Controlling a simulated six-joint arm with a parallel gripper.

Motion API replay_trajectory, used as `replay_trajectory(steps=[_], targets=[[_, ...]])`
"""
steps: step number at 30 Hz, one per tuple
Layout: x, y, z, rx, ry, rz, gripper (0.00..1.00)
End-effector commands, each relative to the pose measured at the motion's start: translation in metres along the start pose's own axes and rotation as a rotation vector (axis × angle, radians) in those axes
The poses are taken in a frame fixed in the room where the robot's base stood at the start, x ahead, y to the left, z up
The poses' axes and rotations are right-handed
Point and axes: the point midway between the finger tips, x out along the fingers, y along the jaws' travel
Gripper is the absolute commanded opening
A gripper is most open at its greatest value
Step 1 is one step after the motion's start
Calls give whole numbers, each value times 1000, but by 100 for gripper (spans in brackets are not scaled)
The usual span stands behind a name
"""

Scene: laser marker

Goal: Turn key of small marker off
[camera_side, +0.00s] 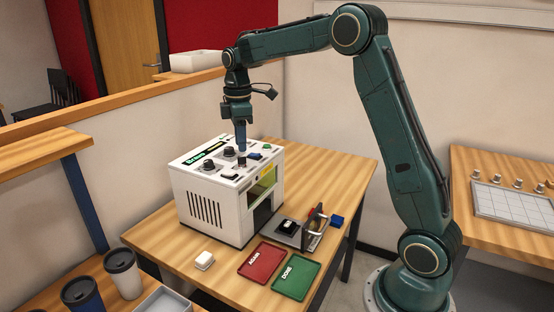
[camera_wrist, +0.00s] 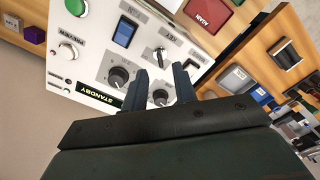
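The small marker (camera_side: 205,205) is a white box on the wooden table in the side view, with a control panel on top. In the wrist view its panel (camera_wrist: 97,50) shows a lit green display reading STANDBY (camera_wrist: 98,98). The small metallic key (camera_wrist: 160,52) sits in its switch beside a KEY label. My gripper (camera_side: 241,150) points down just above the panel in the side view. In the wrist view my gripper (camera_wrist: 163,72) has its two fingers apart with nothing held between them. Their tips are close to the key; I cannot tell whether they touch it.
Dark knobs (camera_wrist: 119,76), a blue rocker switch (camera_wrist: 125,32) and a green button (camera_wrist: 75,7) lie near the key. A red AGAIN tray (camera_side: 262,262), a green DONE tray (camera_side: 297,277) and a small white block (camera_side: 204,260) lie in front of the marker.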

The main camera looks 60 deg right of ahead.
Motion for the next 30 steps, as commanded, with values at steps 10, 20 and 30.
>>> replay_trajectory(steps=[10, 20, 30], targets=[[-60, 1, 0, -1, 3, 4, 28], [-92, 0, 0, -1, 1, 2, 28], [-97, 0, 0, -1, 1, 1, 28]])
